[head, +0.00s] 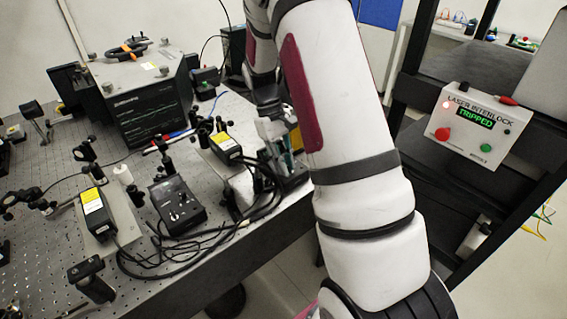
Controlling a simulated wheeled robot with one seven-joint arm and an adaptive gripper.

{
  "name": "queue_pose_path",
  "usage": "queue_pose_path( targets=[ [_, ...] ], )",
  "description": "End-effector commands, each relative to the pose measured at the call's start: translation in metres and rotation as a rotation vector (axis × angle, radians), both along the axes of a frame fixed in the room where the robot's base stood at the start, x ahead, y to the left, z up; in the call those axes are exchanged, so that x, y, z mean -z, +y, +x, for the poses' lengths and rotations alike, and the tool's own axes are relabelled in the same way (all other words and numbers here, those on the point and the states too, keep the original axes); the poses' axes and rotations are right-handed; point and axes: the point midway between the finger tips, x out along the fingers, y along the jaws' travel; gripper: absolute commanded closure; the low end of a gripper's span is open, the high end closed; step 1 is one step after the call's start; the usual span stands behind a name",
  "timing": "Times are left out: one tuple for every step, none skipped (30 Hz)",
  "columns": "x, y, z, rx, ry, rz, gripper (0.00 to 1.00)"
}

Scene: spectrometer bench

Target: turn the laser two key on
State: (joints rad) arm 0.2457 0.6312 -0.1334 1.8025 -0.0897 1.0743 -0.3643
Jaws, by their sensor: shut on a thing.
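My gripper (279,140) points down at the bench's right side, partly behind my own arm. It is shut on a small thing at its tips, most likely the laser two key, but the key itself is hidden. A black laser head with a yellow label (226,147) sits just left of the gripper. A second such laser head (96,213) stands at the front left. A black control box (176,204) with small knobs lies between them. I cannot read which laser is number two.
At right, a white laser interlock box (474,128) on a black rack shows TRIPPED in green, with a red light and red button.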

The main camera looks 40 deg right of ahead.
Motion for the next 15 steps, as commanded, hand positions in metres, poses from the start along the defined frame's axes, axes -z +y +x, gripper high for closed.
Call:
queue_pose_path(
  targets=[
    [0.0003, -0.0001, 0.0005, 0.011, -0.001, 0.001, 1.0],
    [0.0003, -0.0001, 0.0004, 0.017, -0.001, 0.001, 1.0],
    [0.0002, -0.0001, 0.0004, 0.023, -0.001, 0.001, 1.0],
    [0.0002, -0.0001, 0.0004, 0.026, -0.001, 0.001, 1.0],
    [0.0001, -0.0001, 0.0003, 0.03, -0.001, 0.001, 1.0],
    [0.0001, -0.0002, 0.0003, 0.033, -0.001, 0.001, 1.0],
    [0.0001, -0.0002, 0.0002, 0.035, -0.001, 0.001, 1.0],
    [0.0, -0.0002, 0.0002, 0.036, -0.001, 0.0, 1.0],
    [-0.0001, -0.0002, 0.0001, 0.037, -0.001, 0.0, 1.0],
    [-0.0001, -0.0002, 0.0001, 0.037, -0.001, 0.001, 1.0],
    [-0.0001, -0.0002, 0.0001, 0.037, -0.001, 0.001, 1.0],
    [-0.0001, -0.0002, 0.0001, 0.037, -0.001, 0.0, 1.0],
    [-0.0001, -0.0002, 0.0, 0.037, -0.001, 0.0, 1.0],
    [-0.0001, -0.0002, 0.0, 0.037, -0.001, 0.0, 1.0],
    [-0.0001, -0.0002, 0.0, 0.037, -0.001, 0.0, 1.0]
  ],
)
